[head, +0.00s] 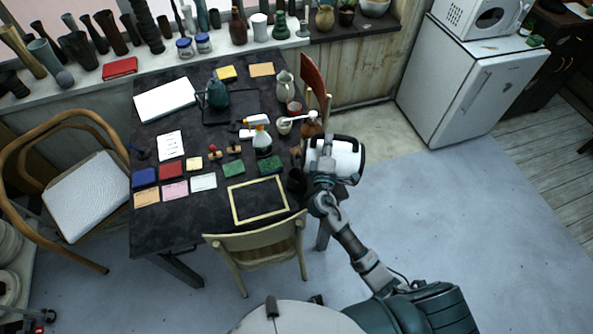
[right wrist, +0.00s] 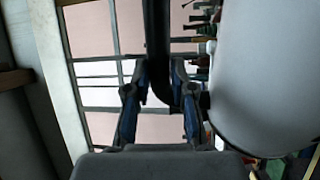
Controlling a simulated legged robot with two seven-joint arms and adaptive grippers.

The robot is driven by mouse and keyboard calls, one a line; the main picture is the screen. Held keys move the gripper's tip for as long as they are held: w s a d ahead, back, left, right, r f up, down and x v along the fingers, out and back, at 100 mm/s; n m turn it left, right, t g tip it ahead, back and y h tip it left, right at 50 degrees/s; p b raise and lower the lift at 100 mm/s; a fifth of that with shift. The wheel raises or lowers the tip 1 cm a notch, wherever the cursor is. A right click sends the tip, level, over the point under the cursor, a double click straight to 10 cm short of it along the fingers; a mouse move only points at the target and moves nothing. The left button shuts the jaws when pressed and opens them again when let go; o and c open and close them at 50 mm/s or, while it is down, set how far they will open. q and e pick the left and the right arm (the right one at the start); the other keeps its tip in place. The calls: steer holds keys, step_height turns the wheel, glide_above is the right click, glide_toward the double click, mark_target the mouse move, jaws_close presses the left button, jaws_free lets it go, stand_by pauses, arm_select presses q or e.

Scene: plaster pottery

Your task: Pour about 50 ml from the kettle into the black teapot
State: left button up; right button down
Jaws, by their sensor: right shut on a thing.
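The white kettle (head: 349,158) with dark trim is held at the table's right edge in the head view. My right gripper (head: 323,165) is shut on its handle. In the right wrist view, the gripper's fingers (right wrist: 158,100) close around the black handle (right wrist: 157,40), and the white kettle body (right wrist: 270,75) fills the right side. A dark, teal-looking teapot (head: 217,95) stands on a black tray (head: 247,107) at the back of the table, well left of the kettle. Whether the kettle is tilted is hard to tell. My left gripper is not in view.
A dark vessel (head: 297,180) stands near the gripper. Chairs stand left (head: 85,190) and in front (head: 258,243).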

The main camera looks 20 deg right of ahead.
mark_target(347, 156)
steer(key=shift+r, duration=0.2)
steer(key=shift+d+f, duration=0.15)
steer(key=d+b, duration=0.1)
steer(key=s+d+f+m+b, duration=0.1)
steer(key=d+f+m+b, duration=0.1)
steer(key=shift+s+d+f, duration=0.2)
steer(key=shift+s+d, duration=0.2)
steer(key=shift+s+d+f+m+b, duration=0.2)
steer(key=shift+d+f+m+b, duration=0.2)
steer(key=shift+m+b, duration=0.3)
steer(key=shift+s+d+m+g+h+b, duration=0.15)
steer(key=shift+d+m+g+h+b, duration=0.2)
steer(key=shift+d, duration=0.2)
steer(key=shift+d+f, duration=0.1)
steer(key=shift+f, duration=0.05)
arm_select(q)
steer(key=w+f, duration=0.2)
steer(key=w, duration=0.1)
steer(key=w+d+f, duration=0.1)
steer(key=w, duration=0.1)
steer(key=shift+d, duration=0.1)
